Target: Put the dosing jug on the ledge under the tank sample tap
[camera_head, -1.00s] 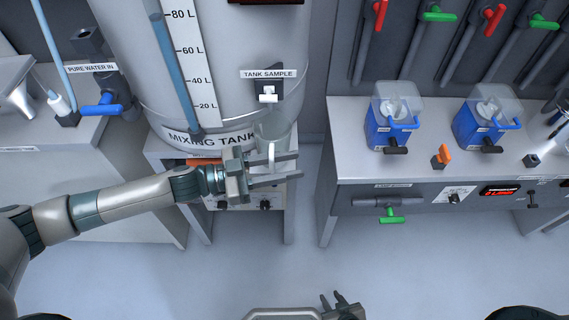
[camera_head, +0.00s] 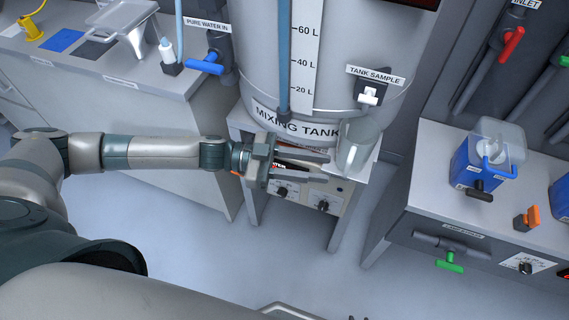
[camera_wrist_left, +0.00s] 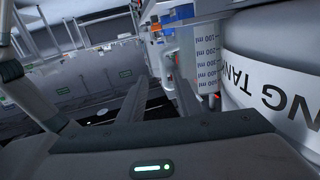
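The clear dosing jug (camera_head: 357,146) stands upright on the ledge (camera_head: 372,168) at the front right of the mixing tank. It is below and slightly left of the tank sample tap (camera_head: 370,97). My left gripper (camera_head: 328,168) is open and empty, just left of the jug, with a small gap between its fingertips and the jug. The left wrist view shows the jug's ml scale (camera_wrist_left: 197,65) beyond the open fingers.
The mixing tank (camera_head: 260,60) rises behind the ledge. A control panel with black knobs (camera_head: 323,206) is below the ledge. A bench with blue containers (camera_head: 478,165) is on the right; another with the pure water valve (camera_head: 206,64) is on the left. Open floor lies in front.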

